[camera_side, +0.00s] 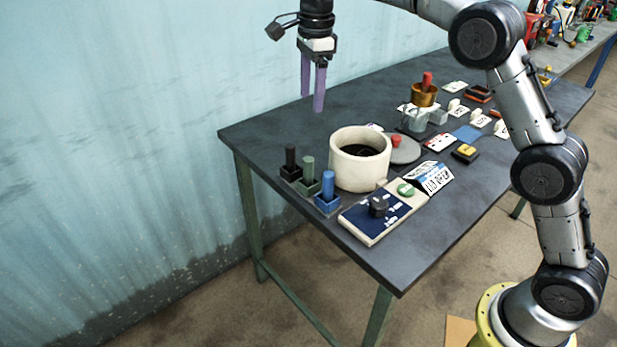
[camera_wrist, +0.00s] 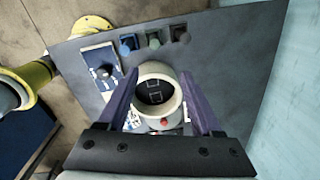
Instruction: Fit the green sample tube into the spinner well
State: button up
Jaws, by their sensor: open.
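The green sample tube (camera_side: 308,168) stands upright in its holder, between a black tube (camera_side: 291,157) and a blue tube (camera_side: 327,184), at the left of the table. It also shows in the wrist view (camera_wrist: 153,41). The spinner (camera_side: 361,158) is a cream round drum with a dark opening, just right of the tubes. In the wrist view the spinner (camera_wrist: 172,118) shows two square outlines in its dark interior (camera_wrist: 154,91). My gripper (camera_side: 312,103) is open and empty, high above the table's back edge. Its purple fingers (camera_wrist: 161,112) frame the spinner in the wrist view.
A control panel (camera_side: 383,213) with a dark knob and a green button lies in front of the spinner. A grey round lid (camera_side: 403,151) with a red knob lies behind it. A copper pot (camera_side: 424,95), cards and small items fill the right side.

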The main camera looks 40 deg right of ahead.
send_over(308, 159)
jog(key=shift+g, duration=0.4)
jog(key=f, duration=1.1)
jog(key=shift+w+d+f, duration=0.15)
jog(key=shift+w+d, duration=0.1)
jog(key=shift+w, duration=0.05)
jog(key=shift+s+a+f, duration=0.1)
jog(key=shift+s+f, duration=0.05)
jog(key=shift+f, duration=1.35)
jog(key=shift+s+a+f, duration=0.1)
jog(key=shift+f, duration=1.4)
grip_shut()
